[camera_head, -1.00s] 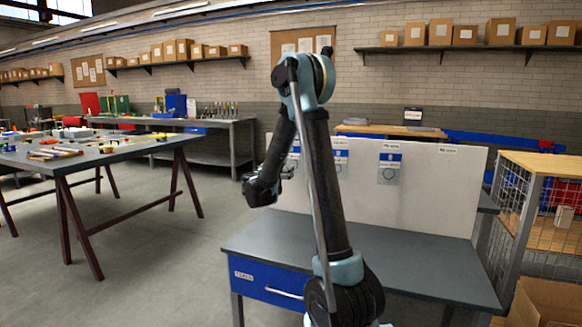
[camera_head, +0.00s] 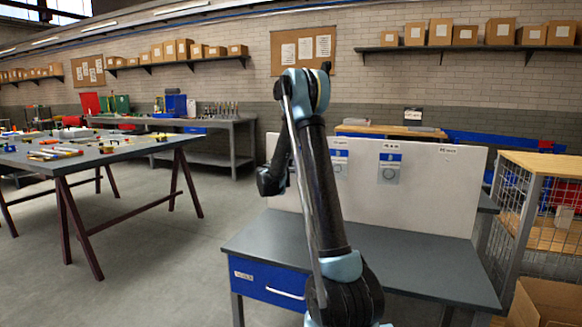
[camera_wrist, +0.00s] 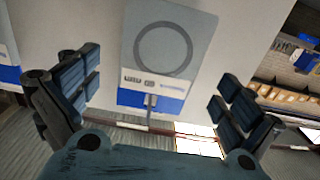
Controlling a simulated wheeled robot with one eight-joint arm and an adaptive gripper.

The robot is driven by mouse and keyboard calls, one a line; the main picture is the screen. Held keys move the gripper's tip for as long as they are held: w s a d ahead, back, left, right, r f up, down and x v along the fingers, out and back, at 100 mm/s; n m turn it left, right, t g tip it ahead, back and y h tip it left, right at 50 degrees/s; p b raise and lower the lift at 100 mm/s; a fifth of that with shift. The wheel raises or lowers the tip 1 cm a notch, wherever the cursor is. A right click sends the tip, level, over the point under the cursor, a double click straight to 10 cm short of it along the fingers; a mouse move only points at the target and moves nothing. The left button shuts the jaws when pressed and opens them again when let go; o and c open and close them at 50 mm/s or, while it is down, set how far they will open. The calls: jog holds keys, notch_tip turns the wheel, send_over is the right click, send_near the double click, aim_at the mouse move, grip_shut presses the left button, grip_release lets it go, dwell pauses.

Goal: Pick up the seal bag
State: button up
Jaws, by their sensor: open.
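Flat grey seal bags with blue-and-white labels and a ring outline hang on a white upright panel (camera_head: 440,200). In the head view one seal bag (camera_head: 389,165) shows whole and another (camera_head: 340,160) hangs to its left. In the wrist view a seal bag (camera_wrist: 140,45) appears upside down, in front of and between the fingers of my gripper (camera_wrist: 157,88). A second bag (camera_wrist: 8,68) is cut off at the left edge. My gripper is open and holds nothing. No contact with the bag is visible. In the head view my arm hides part of the panel.
The panel stands at the back of a grey workbench (camera_head: 420,270) with a blue drawer (camera_head: 268,282). A wire-sided cage (camera_head: 510,195) stands to the right, with a cardboard box (camera_head: 545,302) below. A table with loose parts (camera_head: 110,157) is at the left.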

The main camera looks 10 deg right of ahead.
jog(key=shift+f+x, duration=0.2)
jog(key=shift+x, duration=2.45)
jog(key=c, duration=0.9)
